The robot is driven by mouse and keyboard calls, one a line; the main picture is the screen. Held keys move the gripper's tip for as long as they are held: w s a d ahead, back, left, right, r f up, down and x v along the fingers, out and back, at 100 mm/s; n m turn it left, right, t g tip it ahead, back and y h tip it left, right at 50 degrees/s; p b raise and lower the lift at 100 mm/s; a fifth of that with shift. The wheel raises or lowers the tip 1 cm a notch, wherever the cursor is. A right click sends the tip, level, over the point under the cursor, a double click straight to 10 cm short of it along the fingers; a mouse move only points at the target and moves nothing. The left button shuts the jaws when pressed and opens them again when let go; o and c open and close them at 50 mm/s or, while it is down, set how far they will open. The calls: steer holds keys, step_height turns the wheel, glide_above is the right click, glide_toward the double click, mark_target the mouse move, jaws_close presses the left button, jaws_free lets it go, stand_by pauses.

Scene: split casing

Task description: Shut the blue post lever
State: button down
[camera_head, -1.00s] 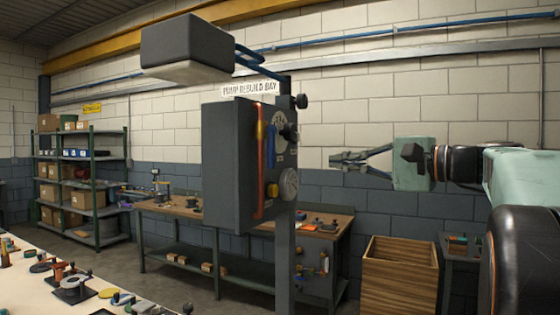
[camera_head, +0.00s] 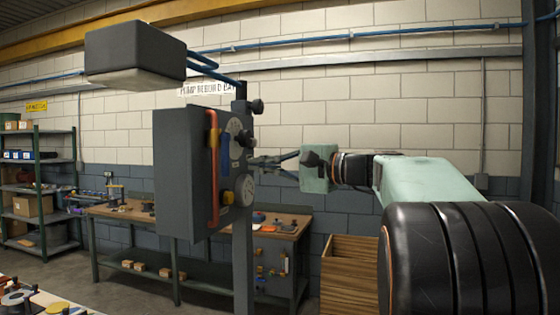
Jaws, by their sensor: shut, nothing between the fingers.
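The blue post lever (camera_head: 225,151) is a narrow upright blue bar on the right-hand face of a dark grey casing (camera_head: 182,170) on a post. A red-orange bar (camera_head: 213,165) runs up the casing's front edge, just left of the lever. My gripper (camera_head: 254,162) is shut and empty, pointing left at the casing's face, close to the dials. It appears to the right of the lever; whether it touches anything there is unclear. The lever's exact angle is hard to tell from this side.
A yellow knob (camera_head: 227,197), a round dial (camera_head: 245,189) and a black knob (camera_head: 246,138) sit close around the lever. A grey box-shaped head (camera_head: 135,55) overhangs the casing. A workbench (camera_head: 130,213) and a wooden crate (camera_head: 349,275) stand behind.

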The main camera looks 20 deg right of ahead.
mark_target(225, 154)
steer(key=a, duration=0.2)
steer(key=s+a, duration=0.1)
steer(key=a, duration=0.1)
steer(key=shift+s, duration=0.1)
